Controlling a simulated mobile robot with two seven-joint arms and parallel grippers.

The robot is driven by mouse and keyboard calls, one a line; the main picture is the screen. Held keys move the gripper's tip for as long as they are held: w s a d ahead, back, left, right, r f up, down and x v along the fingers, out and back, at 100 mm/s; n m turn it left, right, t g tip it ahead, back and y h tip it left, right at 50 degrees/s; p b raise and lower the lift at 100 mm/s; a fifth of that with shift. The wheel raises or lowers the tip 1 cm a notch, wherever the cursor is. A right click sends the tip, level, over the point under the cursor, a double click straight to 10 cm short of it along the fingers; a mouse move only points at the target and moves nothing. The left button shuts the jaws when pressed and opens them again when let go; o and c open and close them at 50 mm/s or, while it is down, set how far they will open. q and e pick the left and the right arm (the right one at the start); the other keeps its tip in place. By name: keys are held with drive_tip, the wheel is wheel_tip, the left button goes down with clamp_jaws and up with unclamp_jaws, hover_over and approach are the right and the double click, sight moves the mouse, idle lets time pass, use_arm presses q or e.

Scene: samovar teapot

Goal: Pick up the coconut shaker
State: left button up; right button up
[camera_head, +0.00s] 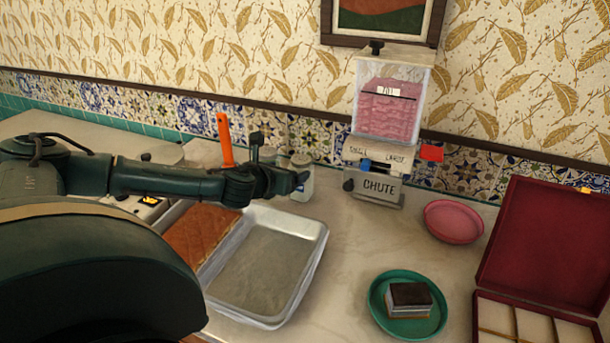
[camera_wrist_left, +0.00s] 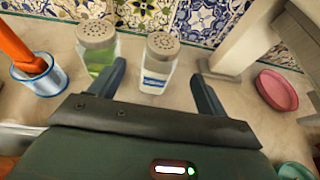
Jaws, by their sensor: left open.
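The coconut shaker, a clear jar with white contents, a blue-and-white label and a grey perforated lid, stands upright in the left wrist view (camera_wrist_left: 158,62). In the head view it shows (camera_head: 301,180) on the counter near the tiled wall, partly hidden by my left gripper. My left gripper (camera_head: 280,160) is open, its fingers spread on both sides of the shaker in the wrist view (camera_wrist_left: 158,75). Whether the fingers reach around it or stop short I cannot tell. A second shaker (camera_wrist_left: 97,48) with green contents stands just left of it, close to the left finger. My right gripper is not in view.
An orange-handled tool stands in a blue-and-white cup (camera_wrist_left: 40,76) to the left. A metal tray (camera_head: 262,262) lies in front, beside a brown slab (camera_head: 203,234). The chute dispenser (camera_head: 378,187), pink dish (camera_head: 453,221), green plate (camera_head: 375,301) and red box (camera_head: 545,250) are at right.

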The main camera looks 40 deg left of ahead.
sight(304, 166)
use_arm(q)
drive_tip(key=x, duration=1)
drive_tip(key=shift+w+f, duration=0.25)
drive_tip(key=shift+f, duration=0.1)
drive_tip(key=c, duration=1.2)
